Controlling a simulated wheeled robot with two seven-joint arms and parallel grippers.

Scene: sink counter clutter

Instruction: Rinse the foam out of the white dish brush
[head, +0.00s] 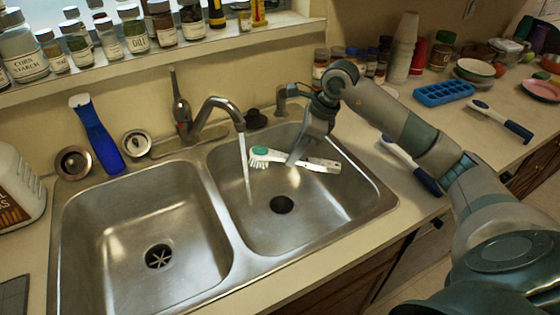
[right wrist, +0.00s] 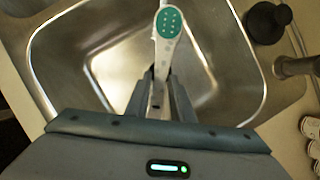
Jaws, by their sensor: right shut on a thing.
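The white dish brush (head: 322,165), with a green patch on its head, is held roughly level above the right sink basin (head: 330,215). My right gripper (head: 294,160) is shut on its handle. The brush head (head: 260,155) points left, bristles down, just right of the running water (head: 246,170). I cannot tell whether water touches it, or foam from white bristles. The stream falls from the faucet (head: 222,104). In the right wrist view the brush head (right wrist: 168,25) shows beyond my fingers (right wrist: 161,98). My left gripper is not in view.
A blue-and-white brush (head: 410,165) lies on the counter right of the sink; another (head: 500,121) lies farther right. A blue ice tray (head: 444,93) sits behind. Spice jars line the sill.

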